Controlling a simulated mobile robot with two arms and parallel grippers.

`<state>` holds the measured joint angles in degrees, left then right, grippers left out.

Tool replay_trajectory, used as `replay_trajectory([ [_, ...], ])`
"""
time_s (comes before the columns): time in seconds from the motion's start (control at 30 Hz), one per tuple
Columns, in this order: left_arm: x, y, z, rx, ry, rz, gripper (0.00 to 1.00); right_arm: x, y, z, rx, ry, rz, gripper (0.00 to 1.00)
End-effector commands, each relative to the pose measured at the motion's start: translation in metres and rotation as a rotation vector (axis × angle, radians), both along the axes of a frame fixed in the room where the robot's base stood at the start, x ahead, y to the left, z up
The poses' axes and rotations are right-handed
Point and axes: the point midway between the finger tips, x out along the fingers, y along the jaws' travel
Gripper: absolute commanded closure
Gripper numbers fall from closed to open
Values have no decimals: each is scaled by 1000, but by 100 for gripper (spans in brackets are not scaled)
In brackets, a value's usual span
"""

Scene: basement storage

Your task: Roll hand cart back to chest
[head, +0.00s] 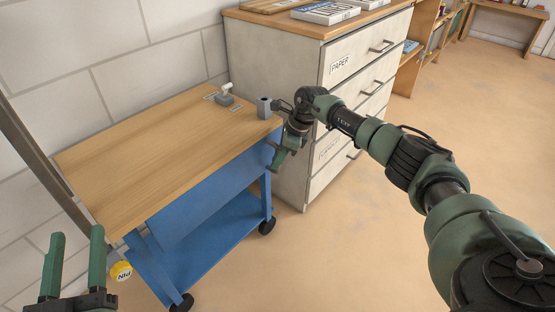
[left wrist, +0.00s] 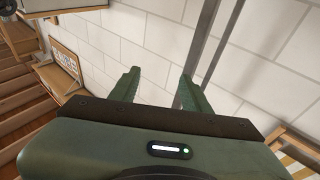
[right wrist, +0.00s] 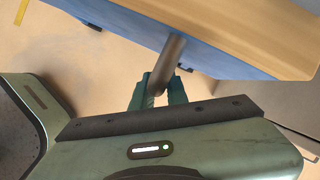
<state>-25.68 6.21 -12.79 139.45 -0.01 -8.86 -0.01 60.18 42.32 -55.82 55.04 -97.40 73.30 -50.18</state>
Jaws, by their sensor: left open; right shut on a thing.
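The hand cart has a wooden top (head: 165,140), a blue frame and lower shelf (head: 215,230), and dark casters. It stands along the wall, with its far end close to the pale chest of drawers (head: 290,90). My right gripper (head: 278,160) is at the cart's far right corner. In the right wrist view it is shut on the cart's grey bar handle (right wrist: 172,58), beside the blue edge. My left gripper (head: 75,255) is open and empty near the cart's near left corner; its spread fingers also show in the left wrist view (left wrist: 158,90).
Small grey items (head: 226,98) sit on the cart top. A yellow labelled round thing (head: 121,271) is by the cart's near end. A wooden shelf unit (head: 425,45) stands beyond the chest. The floor (head: 345,250) to the right is clear.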

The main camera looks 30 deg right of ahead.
Motion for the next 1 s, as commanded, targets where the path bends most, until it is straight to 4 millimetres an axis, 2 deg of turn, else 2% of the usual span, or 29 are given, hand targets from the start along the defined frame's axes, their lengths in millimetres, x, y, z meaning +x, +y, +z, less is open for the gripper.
replay_trajectory([
  [0.03,0,0,0,0,0,0,53,3,-7,3,-7,-9,-14,100],
  [0.07,0,0,0,0,1,0,53,3,-7,3,-7,-9,-14,80],
  [0.1,0,0,0,0,1,0,53,2,-7,3,-8,-8,-14,69],
  [0.13,0,0,0,0,1,0,53,2,-7,3,-7,-8,-14,64],
  [0.53,1,0,-2,4,18,1,53,0,-6,7,-5,-5,-7,64],
  [0.77,3,5,-40,57,220,13,53,-6,-16,35,-5,-7,-9,64],
  [1.0,-4,13,-82,111,430,26,53,-13,-26,64,-5,-7,-10,64],
])
